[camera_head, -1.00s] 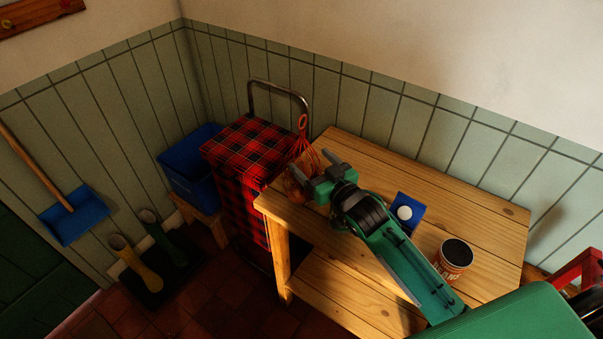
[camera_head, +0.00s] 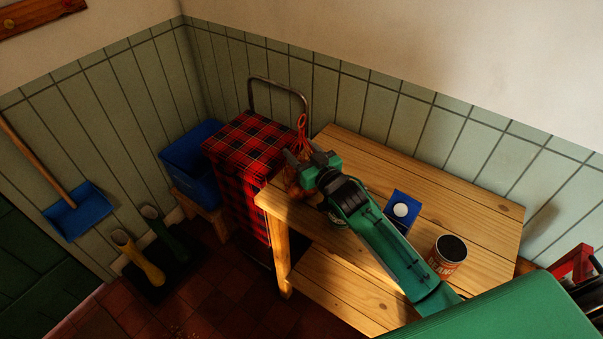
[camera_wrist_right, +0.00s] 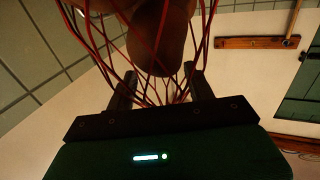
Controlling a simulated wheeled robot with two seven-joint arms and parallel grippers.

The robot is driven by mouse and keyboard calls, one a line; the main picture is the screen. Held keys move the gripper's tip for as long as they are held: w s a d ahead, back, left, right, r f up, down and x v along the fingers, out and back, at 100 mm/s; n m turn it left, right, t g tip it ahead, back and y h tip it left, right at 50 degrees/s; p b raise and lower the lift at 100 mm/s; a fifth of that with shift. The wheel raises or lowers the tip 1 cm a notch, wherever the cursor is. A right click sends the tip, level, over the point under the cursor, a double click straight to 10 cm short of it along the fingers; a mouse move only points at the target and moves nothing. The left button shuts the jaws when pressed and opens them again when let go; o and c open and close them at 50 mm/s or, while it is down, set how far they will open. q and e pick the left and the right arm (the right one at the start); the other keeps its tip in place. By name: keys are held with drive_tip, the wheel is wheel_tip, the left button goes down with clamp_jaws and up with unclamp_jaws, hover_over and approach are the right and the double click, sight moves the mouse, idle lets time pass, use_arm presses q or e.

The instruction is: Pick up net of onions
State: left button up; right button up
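The net of onions (camera_head: 293,186) is a red mesh bag with a red loop at its top, at the back left corner of the pine table. My right gripper (camera_head: 302,154) is at the net and partly hides it. In the right wrist view the right gripper (camera_wrist_right: 161,88) has its two fingers spread apart, with red mesh (camera_wrist_right: 155,88) and brownish onions between and beyond them. Whether the fingers touch the mesh is not clear. My left gripper is not in view.
The pine table (camera_head: 470,205) also bears a blue box with a white disc (camera_head: 402,210) and a tin (camera_head: 448,256). A red tartan trolley (camera_head: 245,150) stands against its left side. A blue crate (camera_head: 190,165) and boots (camera_head: 140,262) are further left.

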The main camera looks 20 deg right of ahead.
clamp_jaws()
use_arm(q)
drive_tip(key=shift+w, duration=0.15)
use_arm(e)
drive_tip(key=shift+r, duration=0.1)
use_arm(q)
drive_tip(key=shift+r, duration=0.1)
